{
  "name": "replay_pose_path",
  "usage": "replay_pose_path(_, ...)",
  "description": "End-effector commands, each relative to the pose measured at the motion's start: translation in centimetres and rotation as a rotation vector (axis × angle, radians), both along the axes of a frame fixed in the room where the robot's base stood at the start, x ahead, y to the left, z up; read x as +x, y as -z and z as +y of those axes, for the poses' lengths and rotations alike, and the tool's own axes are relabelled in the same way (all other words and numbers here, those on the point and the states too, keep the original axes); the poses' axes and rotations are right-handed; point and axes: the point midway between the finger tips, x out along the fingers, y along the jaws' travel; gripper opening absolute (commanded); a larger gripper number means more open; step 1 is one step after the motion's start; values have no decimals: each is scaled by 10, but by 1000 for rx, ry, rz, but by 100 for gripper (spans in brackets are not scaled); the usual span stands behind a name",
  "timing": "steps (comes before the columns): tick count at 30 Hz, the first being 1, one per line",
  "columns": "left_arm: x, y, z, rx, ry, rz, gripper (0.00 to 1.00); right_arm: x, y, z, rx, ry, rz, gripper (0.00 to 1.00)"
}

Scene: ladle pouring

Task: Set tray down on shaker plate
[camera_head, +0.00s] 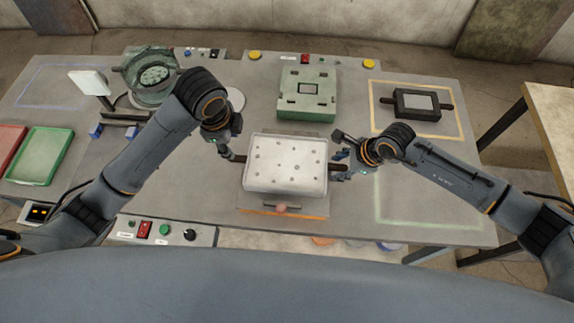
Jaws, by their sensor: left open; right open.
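A white tray (286,172) with several small dark spots on its inner face sits at the middle of the table's front part. Dark handles stick out from its left and right sides. Below it a flat plate with an orange front edge (300,215) shows, likely the shaker plate; the tray hides most of it. My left gripper (232,152) is open at the left handle. My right gripper (342,160) is open at the right handle. I cannot tell whether the fingers touch the handles, or exactly how the tray rests on the plate.
A green block fixture (306,112) stands behind the tray. A black handled frame (437,114) lies inside an orange outline at the right. A green round device (126,70), a green tray (40,154) and a red tray (9,143) are at left. The outlined front-right area (425,205) is clear.

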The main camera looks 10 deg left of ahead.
Motion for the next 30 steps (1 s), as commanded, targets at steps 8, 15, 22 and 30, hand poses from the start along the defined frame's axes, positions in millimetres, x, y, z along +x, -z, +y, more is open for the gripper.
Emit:
replay_pose_path(8,-1,-4,0,0,-1,-1,42,-5,-29,-13,0,1,-4,42)
replay_pose_path(15,-1,-4,0,0,0,-1,42,-14,-75,-33,-1,0,-3,42)
replay_pose_path(22,-1,-3,0,0,0,-1,42,-20,-103,-44,-1,1,-1,42)
replay_pose_path(30,-1,-3,0,0,0,-1,42,-22,-109,-46,0,0,0,42)
